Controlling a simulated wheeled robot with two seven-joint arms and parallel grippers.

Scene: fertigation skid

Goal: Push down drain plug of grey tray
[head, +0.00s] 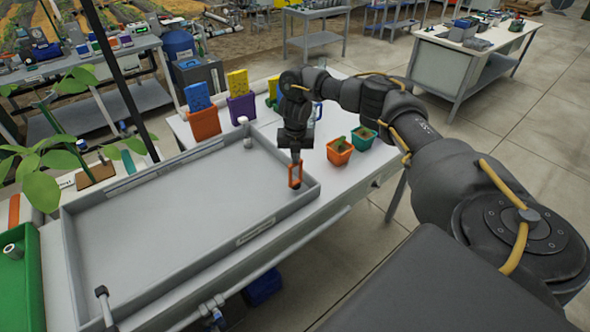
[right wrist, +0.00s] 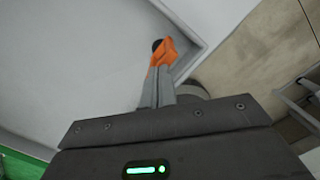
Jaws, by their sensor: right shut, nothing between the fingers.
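The grey tray (head: 170,215) is a wide, shallow, empty basin on the long bench, with a pale label on its near right rim. My right gripper (head: 295,184) points down at the tray's right end, its orange fingertips shut and empty. In the right wrist view, the orange fingertips (right wrist: 168,50) are over the tray floor near a corner of the wall. A small dark round piece (right wrist: 157,44) shows right beside the tips, partly hidden by them; it may be the drain plug. I cannot tell whether the tips touch it. My left gripper is not in view.
A small grey cylinder (head: 248,143) stands in the tray's far corner. An orange pot (head: 340,152) and a teal pot (head: 363,138) with seedlings stand right of the gripper. An orange bin (head: 204,125) and a purple bin (head: 241,109) stand behind the tray. Leafy plants (head: 45,175) overhang the left.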

